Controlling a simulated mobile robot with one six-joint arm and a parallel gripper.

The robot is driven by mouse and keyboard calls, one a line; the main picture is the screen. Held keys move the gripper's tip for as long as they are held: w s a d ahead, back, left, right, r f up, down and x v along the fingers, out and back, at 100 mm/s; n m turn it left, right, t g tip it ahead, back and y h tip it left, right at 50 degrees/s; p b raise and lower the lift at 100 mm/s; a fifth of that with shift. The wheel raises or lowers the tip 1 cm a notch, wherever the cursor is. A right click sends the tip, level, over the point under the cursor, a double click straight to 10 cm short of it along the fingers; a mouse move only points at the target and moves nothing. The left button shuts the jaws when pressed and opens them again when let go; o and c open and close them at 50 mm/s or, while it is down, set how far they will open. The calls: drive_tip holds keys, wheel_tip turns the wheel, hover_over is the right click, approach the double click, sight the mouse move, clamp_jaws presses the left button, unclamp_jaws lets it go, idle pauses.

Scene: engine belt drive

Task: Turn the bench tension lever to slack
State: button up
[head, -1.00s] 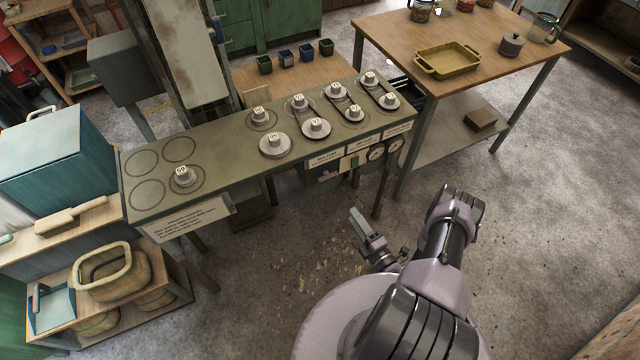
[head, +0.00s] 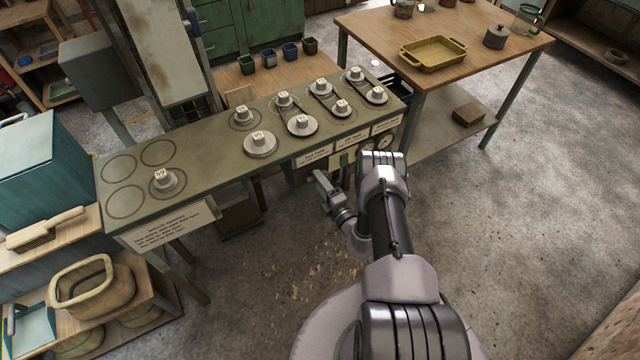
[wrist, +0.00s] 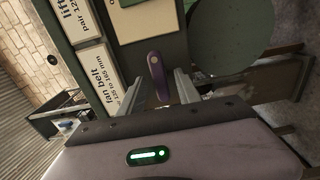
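The bench tension lever (wrist: 157,78) is a purple, rounded handle on the dark front panel of the green bench (head: 215,163). It shows in the wrist view, lying between and beyond my two spread fingers. My gripper (wrist: 161,82) is open, with a finger on each side of the lever's line. I cannot tell whether either finger touches it. In the head view my gripper (head: 320,178) is just in front of the bench's front side, below the belt labels. The lever cannot be made out there.
Pulleys and belts (head: 302,124) sit on the bench top. A wooden table (head: 440,22) with a yellow tray (head: 433,54) stands at the back right. A shelf with baskets (head: 92,290) is at the left. The floor in front of the bench is open.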

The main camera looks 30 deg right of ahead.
clamp_jaws()
drive_tip(key=shift+n, duration=0.3)
drive_tip(key=shift+d+f+n+b, duration=0.15)
drive_tip(key=shift+n+b, duration=0.4)
drive_tip(key=shift+n, duration=3.75)
drive_tip(key=shift+f+n+b, duration=0.1)
drive_tip(key=shift+n+b, duration=0.45)
drive_tip(key=shift+n, duration=3.75)
unclamp_jaws()
